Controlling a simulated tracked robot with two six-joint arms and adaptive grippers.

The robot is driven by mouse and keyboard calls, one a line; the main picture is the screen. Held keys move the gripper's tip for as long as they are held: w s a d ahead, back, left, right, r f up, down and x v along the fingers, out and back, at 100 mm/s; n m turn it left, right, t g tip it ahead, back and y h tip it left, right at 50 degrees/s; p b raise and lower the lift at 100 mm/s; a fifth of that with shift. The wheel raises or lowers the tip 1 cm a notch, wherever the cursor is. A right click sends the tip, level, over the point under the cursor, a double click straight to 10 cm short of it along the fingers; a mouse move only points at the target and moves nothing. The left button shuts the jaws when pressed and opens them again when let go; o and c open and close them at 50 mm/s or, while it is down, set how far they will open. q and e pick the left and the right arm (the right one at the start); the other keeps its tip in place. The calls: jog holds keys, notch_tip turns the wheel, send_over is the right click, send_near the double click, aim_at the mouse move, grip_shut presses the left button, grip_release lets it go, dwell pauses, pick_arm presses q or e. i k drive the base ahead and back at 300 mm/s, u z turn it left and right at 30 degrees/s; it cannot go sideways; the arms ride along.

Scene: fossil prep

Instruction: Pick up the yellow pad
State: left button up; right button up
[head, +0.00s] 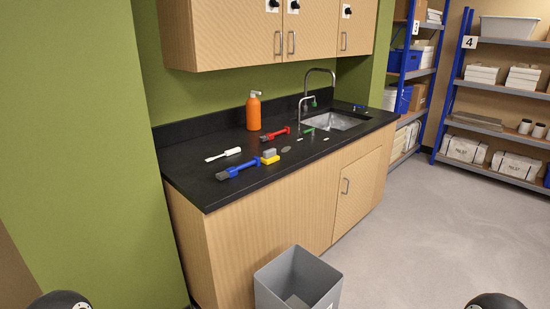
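The yellow pad (270,160) is a small block on the black counter (204,190), near its front edge. A small grey block (269,152) sits against or on it; I cannot tell which. The blue-handled brush (238,171) lies just left of the pad, its blue end close to or touching it. Neither of my grippers is in view; only dark rounded parts of my arms show at the bottom corners, far from the counter.
An orange bottle (253,113), a red-handled tool (275,134) and a white-handled tool (223,154) are on the counter. A sink (336,121) with a tall faucet is at right. A grey bin (297,281) stands on the floor before the cabinet. Open floor lies right.

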aim_at(270, 156)
jog(key=z, duration=0.1)
jog(key=k, duration=0.5)
jog(key=u, duration=0.5)
jog(key=i, duration=0.6)
jog(key=z, duration=2.15)
jog(key=i, duration=1.85)
